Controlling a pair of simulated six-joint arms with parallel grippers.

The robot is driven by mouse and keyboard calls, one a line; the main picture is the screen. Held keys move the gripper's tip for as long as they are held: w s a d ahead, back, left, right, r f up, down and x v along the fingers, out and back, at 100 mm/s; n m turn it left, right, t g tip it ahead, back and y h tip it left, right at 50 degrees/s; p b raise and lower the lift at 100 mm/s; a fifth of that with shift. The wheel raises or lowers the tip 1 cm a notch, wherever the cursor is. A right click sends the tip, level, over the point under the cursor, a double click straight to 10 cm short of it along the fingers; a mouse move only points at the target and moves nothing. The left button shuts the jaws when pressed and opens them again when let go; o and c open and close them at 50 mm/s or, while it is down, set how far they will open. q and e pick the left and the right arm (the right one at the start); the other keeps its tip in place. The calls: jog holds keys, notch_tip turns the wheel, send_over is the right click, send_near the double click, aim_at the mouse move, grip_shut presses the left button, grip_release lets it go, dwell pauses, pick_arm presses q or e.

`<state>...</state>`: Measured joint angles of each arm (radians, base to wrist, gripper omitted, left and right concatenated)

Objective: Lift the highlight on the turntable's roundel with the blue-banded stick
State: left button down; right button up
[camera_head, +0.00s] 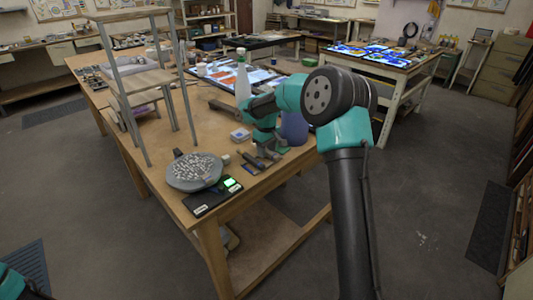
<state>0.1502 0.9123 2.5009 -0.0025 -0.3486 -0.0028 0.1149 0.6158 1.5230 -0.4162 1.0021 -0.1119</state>
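A round grey disc with a speckled pale top (195,171) lies near the table's front left corner; it looks like the turntable, but a roundel or highlight on it is too small to make out. My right arm reaches over the table's right side, and my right gripper (266,153) points down near the front edge, to the right of the disc and apart from it. Small dark stick-like items (252,162) lie by it; I cannot make out a blue band. Whether the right gripper holds anything is unclear. Only a teal piece of my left arm shows at bottom left; its gripper is out of view.
A black device with a lit green display (213,196) sits at the front edge beside the disc. A tall grey rack (140,88) stands behind the disc. A pale bottle (242,78), a blue container (294,128) and a small white-blue box (240,135) stand near my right arm.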

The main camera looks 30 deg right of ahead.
grip_shut()
jog(key=shift+r, duration=0.2)
jog(key=shift+r, duration=1.35)
jog(key=shift+s+a+r, duration=0.1)
jog(key=shift+s+r, duration=0.1)
jog(key=shift+r, duration=0.1)
jog(key=s+a+r, duration=0.1)
jog(key=s+a, duration=0.7)
jog(key=s, duration=0.5)
jog(key=shift+a+r, duration=0.15)
jog(key=shift+a, duration=0.05)
jog(key=shift+s, duration=0.1)
